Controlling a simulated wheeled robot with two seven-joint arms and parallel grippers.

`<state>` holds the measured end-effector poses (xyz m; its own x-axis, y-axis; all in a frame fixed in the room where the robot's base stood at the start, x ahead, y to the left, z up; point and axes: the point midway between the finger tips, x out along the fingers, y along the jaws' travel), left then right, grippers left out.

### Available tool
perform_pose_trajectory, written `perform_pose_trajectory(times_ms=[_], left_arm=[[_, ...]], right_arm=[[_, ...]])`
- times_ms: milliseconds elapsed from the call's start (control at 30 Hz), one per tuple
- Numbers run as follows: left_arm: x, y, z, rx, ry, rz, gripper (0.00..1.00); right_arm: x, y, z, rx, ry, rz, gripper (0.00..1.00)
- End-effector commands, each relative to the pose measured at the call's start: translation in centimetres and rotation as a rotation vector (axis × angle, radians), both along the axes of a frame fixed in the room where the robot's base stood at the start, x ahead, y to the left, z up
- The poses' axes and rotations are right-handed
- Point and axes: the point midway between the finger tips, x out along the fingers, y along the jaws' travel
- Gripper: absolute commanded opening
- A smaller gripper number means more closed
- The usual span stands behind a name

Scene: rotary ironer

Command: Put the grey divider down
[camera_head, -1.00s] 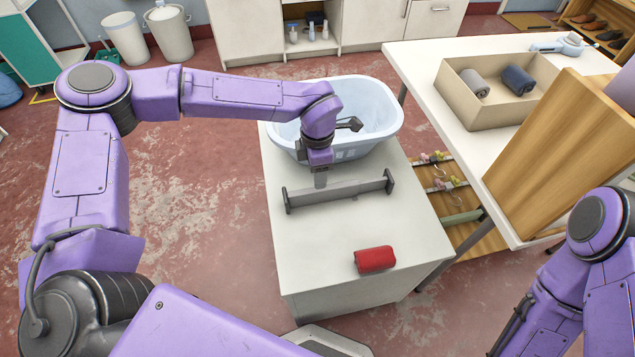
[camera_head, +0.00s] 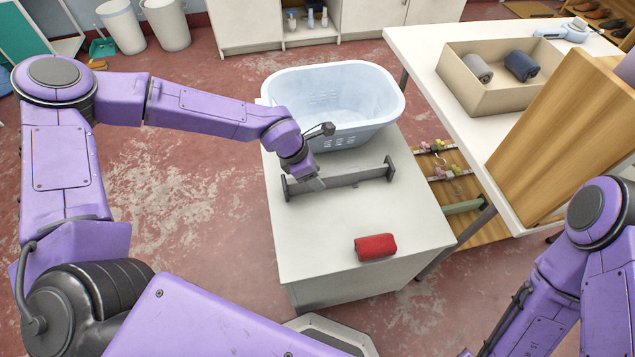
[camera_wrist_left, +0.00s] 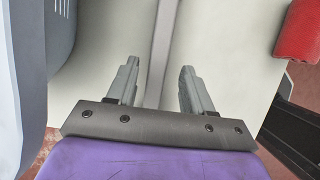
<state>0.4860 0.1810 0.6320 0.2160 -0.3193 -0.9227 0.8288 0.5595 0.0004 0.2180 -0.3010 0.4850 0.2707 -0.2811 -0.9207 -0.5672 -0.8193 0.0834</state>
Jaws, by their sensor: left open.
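The grey divider (camera_head: 352,181), a long bar with a plate at each end, stands on the white-topped cabinet (camera_head: 315,225) between the blue tub and the red roll. My left gripper (camera_head: 310,183) is tilted low at the divider's left part. In the left wrist view my left gripper (camera_wrist_left: 157,84) is open, with a grey finger on each side of the divider (camera_wrist_left: 162,45), and gaps show between bar and fingers. The divider's near end is hidden there behind the gripper. My right arm shows at the right edge of the head view, but its gripper does not.
A pale blue tub (camera_head: 340,105) stands just behind the divider. A red roll (camera_head: 375,247) lies in front of it; bare top lies between them. To the right, a white table (camera_head: 430,75) holds a beige box (camera_head: 478,97) with two rolls and a wooden board (camera_head: 550,150).

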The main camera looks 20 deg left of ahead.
Motion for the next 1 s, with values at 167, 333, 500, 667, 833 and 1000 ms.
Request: perform_pose_trajectory(times_ms=[167,333,500,667,833,1000], left_arm=[[1.0,-0.9,-3.1,0.002,0.003,-0.002,0.51],[1.2,-1.1,-3.6,0.001,0.001,0.0,0.51],[1.2,-1.1,-3.5,0.002,0.001,0.0,0.35],[1.2,-1.1,-3.5,0.002,0.001,0.0,0.0],[1.2,-1.1,-3.5,0.002,0.001,0.0,0.0],[1.3,-1.1,-2.9,0.001,-0.001,0.0,0.0]], right_arm=[[0.0,0.0,-0.8,0.0,0.0,0.0,0.43],[0.0,0.0,-0.8,0.0,0.0,0.0,0.43],[0.0,0.0,-0.7,0.0,0.0,0.0,0.43],[0.0,0.0,-0.7,0.0,0.0,0.0,0.43],[0.0,0.0,-0.7,0.0,0.0,0.0,0.43],[0.0,0.0,-0.6,0.0,0.0,0.0,0.43]])
